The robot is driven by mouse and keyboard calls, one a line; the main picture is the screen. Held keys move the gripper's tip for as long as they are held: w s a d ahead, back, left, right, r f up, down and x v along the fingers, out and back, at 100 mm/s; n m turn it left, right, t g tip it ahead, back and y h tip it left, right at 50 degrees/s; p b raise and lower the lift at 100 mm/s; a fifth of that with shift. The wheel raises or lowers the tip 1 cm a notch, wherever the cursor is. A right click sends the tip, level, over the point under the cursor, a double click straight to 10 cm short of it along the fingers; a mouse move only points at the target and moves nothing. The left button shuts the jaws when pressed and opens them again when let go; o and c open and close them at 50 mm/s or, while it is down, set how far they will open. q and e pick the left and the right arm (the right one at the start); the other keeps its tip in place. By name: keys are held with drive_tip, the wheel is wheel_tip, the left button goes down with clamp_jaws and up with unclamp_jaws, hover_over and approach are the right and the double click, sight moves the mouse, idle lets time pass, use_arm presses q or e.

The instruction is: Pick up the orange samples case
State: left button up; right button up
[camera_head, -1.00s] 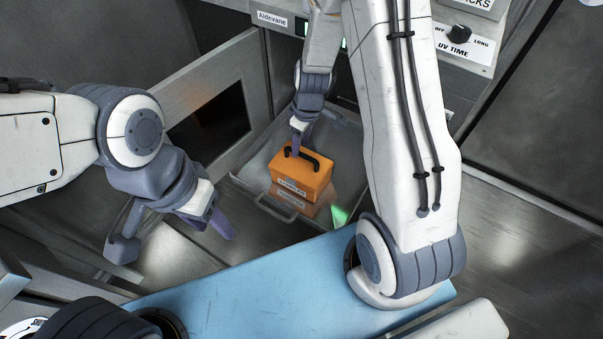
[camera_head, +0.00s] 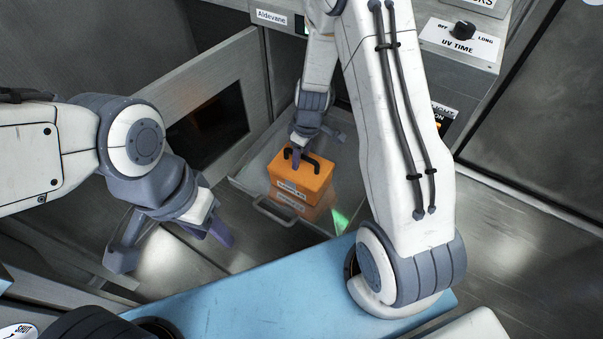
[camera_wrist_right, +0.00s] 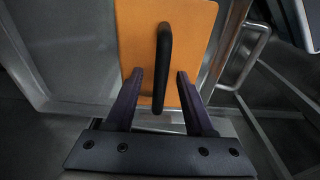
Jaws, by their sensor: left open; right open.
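The orange samples case (camera_head: 303,180) sits upright in an open metal drawer (camera_head: 262,200), with a black handle on top and a label on its front. My right gripper (camera_head: 297,160) reaches down to the case top from above. In the right wrist view, my right gripper (camera_wrist_right: 158,95) is open, with one finger on each side of the black handle (camera_wrist_right: 163,62) and gaps to both. The orange case top (camera_wrist_right: 190,30) fills the upper middle there. My left gripper (camera_head: 180,250) is open and empty, to the left of the drawer, above the floor.
A blue surface (camera_head: 250,300) lies in the foreground. The drawer's front handle (camera_head: 275,214) sticks out toward me. An open metal door (camera_head: 215,105) stands left of the drawer. A panel with a UV time knob (camera_head: 462,30) is at upper right.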

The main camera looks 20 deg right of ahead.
drive_tip(key=shift+f, duration=0.25)
idle(0.3)
clamp_jaws()
idle(1.3)
